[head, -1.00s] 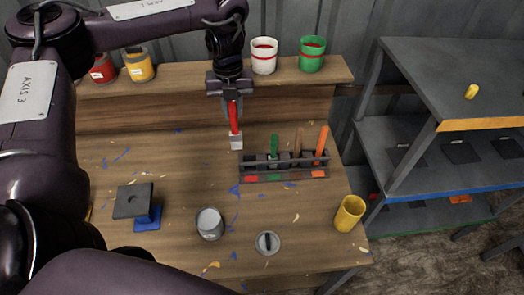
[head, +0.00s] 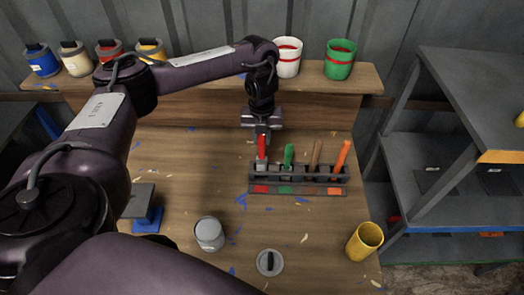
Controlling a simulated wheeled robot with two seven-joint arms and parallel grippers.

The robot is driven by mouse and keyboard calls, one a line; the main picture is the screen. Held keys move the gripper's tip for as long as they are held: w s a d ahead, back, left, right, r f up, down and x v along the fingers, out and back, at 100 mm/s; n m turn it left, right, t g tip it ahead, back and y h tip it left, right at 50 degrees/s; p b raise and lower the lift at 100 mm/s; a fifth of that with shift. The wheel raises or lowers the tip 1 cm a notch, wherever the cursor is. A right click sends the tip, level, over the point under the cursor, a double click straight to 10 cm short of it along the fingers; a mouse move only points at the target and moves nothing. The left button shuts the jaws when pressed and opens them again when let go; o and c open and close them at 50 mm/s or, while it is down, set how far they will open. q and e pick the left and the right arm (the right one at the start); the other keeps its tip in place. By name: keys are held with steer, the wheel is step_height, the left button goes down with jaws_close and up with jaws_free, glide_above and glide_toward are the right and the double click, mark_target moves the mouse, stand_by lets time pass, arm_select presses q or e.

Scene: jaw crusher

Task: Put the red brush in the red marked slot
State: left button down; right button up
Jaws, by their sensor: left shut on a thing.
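My left gripper (head: 262,132) is shut on the handle of the red brush (head: 262,148). The brush hangs upright, head down, at the left end of the dark brush rack (head: 308,191), directly behind the red mark (head: 261,189). Its lower end meets the leftmost slot in the picture; how deep it sits is hard to tell. A green brush (head: 288,155), a brown brush (head: 315,154) and an orange brush (head: 342,157) stand in the other slots. My right gripper is not in view.
On the table (head: 190,185) are a grey-topped can (head: 209,234), a round lid (head: 270,263), a yellow cup (head: 364,241) and a blue-and-grey block (head: 146,219). Paint cans, including a green one (head: 340,59), line the back shelf. A metal shelf unit (head: 440,150) stands right.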

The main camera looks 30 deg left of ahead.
mark_target(261, 148)
arm_select(q)
steer(key=shift+f, duration=0.45)
steer(key=shift+s+f, duration=0.1)
steer(key=shift+s, duration=0.05)
step_height(261, 148, down, 4)
steer(key=shift+r, duration=0.15)
steer(key=shift+b, duration=0.4)
steer(key=c, duration=1.3)
jaws_free()
steer(key=shift+o, duration=0.2)
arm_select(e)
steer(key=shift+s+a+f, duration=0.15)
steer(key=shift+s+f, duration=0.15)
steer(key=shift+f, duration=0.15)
